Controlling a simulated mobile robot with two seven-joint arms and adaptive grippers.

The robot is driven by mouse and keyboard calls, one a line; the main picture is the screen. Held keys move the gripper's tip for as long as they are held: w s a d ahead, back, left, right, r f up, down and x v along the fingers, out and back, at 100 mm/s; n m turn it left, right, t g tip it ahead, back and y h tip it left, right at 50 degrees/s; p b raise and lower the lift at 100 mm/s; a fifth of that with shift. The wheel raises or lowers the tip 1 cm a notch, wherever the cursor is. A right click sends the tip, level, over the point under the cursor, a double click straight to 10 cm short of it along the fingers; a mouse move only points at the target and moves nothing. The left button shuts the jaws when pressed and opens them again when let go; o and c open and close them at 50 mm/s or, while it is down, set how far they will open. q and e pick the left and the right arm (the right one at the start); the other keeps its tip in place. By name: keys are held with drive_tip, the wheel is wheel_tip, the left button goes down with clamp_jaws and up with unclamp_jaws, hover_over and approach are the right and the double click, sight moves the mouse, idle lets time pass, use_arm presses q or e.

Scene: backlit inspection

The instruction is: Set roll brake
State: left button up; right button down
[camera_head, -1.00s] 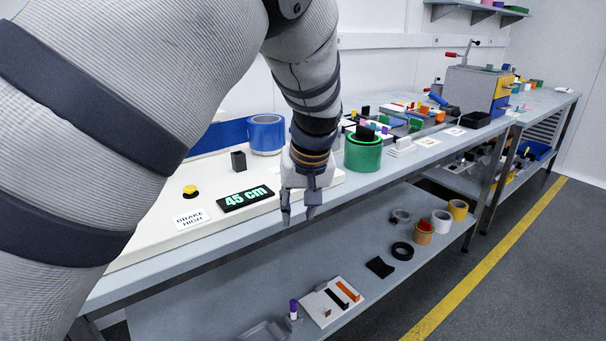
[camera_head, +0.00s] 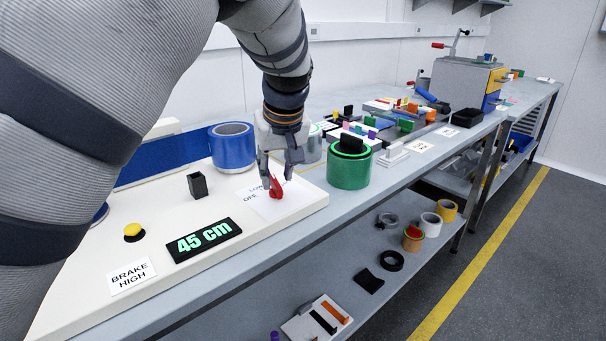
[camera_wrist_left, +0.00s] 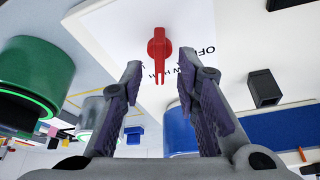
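A red brake knob (camera_head: 276,188) with a pointer sits on a white label plate (camera_head: 262,206) on the cream panel; it also shows in the left wrist view (camera_wrist_left: 158,46). The letters OFF and LOW show beside it; other lettering is partly hidden. My left gripper (camera_head: 277,182) is open above the knob, pointing down. In the left wrist view its fingertips (camera_wrist_left: 160,72) are spread, with the knob beyond them and nothing between the pads. A card reads BRAKE HIGH (camera_head: 131,276), and a display (camera_head: 203,239) reads 45 cm. My right gripper is not in view.
A blue roll (camera_head: 232,148) stands behind the knob and a green roll (camera_head: 349,170) to its right. A black block (camera_head: 197,185) and a yellow button (camera_head: 133,231) are on the panel's left. A lower shelf (camera_head: 335,270) holds tape rolls.

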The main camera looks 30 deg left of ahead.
sight(275, 181)
use_arm(q)
drive_tip(key=shift+x, duration=1.4)
clamp_jaws()
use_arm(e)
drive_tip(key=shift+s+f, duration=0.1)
use_arm(q)
drive_tip(key=shift+r, duration=0.1)
drive_tip(key=shift+r+m+t+p, duration=0.2)
drive_tip(key=shift+m+t+p, duration=0.15)
drive_tip(key=shift+m, duration=0.35)
drive_tip(key=shift+a+f+m+h+p, duration=0.1)
drive_tip(key=shift+m+h+p, duration=0.2)
drive_tip(key=shift+m, duration=0.4)
drive_tip(key=shift+f+m+h, duration=0.15)
drive_tip(key=shift+m+h, duration=0.25)
drive_tip(key=shift+m, duration=0.4)
drive_tip(key=shift+a+m+t+h, duration=0.1)
drive_tip(key=shift+m+t+h, duration=0.4)
drive_tip(key=shift+m, duration=1.3)
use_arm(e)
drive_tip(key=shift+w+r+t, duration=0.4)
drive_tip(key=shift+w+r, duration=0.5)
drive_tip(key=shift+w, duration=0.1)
use_arm(q)
drive_tip(key=shift+f, duration=0.1)
